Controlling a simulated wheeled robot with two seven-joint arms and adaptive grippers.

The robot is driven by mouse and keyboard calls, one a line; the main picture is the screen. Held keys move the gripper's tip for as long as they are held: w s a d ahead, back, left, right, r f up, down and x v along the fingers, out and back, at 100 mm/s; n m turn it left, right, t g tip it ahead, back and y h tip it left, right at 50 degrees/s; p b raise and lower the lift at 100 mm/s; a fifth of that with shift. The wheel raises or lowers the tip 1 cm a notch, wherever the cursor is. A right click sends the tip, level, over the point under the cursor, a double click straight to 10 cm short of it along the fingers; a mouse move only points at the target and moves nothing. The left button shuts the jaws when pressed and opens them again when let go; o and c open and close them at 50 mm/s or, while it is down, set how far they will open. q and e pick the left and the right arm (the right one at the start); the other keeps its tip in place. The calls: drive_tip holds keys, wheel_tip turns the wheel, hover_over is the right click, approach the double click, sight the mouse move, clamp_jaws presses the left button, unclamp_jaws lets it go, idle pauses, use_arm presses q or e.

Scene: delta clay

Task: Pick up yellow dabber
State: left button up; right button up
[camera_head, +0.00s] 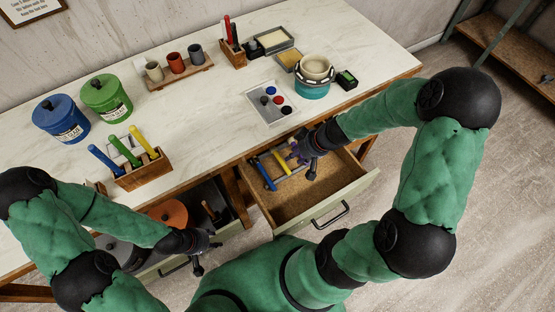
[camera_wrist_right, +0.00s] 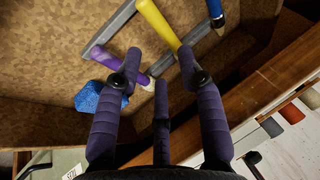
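A yellow stick-like tool (camera_head: 281,162) lies in the open drawer (camera_head: 325,197); in the right wrist view its yellow shaft (camera_wrist_right: 158,22) rests across a grey rack (camera_wrist_right: 112,27). My right gripper (camera_head: 303,161) is inside the drawer over it. Another yellow-handled tool (camera_head: 150,141) stands in a wooden holder on the table. My left gripper (camera_head: 203,255) is low at the table's front, apparently open and empty.
A blue tool (camera_head: 266,175) and a purple one (camera_wrist_right: 122,65) lie beside the yellow shaft. A blue sponge-like piece (camera_wrist_right: 98,97) sits near the left finger. The table edge (camera_wrist_right: 250,90) is close on the right. The drawer's front half is bare.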

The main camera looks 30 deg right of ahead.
sight(281, 161)
drive_tip(key=b+x, duration=0.3)
drive_tip(key=x, duration=0.3)
drive_tip(key=shift+s+a+f, duration=0.1)
drive_tip(key=shift+a+f, duration=0.15)
drive_tip(key=c, duration=0.7)
